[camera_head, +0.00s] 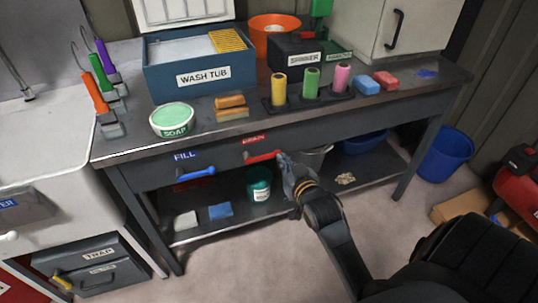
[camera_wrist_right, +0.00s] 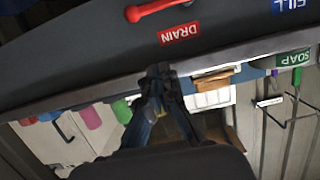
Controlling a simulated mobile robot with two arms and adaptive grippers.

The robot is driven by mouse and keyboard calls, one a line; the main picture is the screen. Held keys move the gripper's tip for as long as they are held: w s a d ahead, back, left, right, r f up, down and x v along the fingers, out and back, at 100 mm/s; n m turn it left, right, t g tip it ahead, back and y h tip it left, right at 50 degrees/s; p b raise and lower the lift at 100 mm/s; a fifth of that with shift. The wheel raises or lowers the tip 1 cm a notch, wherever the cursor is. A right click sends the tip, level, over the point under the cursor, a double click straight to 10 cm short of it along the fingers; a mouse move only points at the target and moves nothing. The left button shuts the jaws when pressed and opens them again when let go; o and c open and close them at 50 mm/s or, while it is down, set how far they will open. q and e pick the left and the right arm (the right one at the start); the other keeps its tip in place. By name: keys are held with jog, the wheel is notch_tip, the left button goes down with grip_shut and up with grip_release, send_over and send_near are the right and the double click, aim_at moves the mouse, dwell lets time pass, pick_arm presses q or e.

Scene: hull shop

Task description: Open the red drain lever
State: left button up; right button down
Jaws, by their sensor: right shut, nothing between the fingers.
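The red drain lever (camera_head: 262,155) lies roughly level on the front of the bench, under a red DRAIN label (camera_head: 254,140). In the right wrist view, which is upside down, the lever (camera_wrist_right: 158,9) is at the top edge and partly cut off, with the DRAIN label (camera_wrist_right: 180,34) below it. My right gripper (camera_head: 284,161) is shut and empty, just beside the lever's right end in the head view. In the wrist view its fingertips (camera_wrist_right: 159,70) show apart from the lever. My left gripper is not in view.
A blue fill lever (camera_head: 197,172) is on the same bench front to the left. A soap bowl (camera_head: 173,119), a wash tub (camera_head: 200,88) and colored rollers (camera_head: 311,82) stand on the bench top. A teal jar (camera_head: 259,184) stands on the shelf below.

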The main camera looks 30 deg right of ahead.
send_over(271, 155)
jog(key=s+a, duration=0.1)
jog(key=s, duration=0.1)
notch_tip(271, 155, down, 2)
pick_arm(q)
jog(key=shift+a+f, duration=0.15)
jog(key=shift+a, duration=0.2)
pick_arm(e)
jog(key=shift+w+f, duration=0.2)
jog(key=shift+f, duration=2.05)
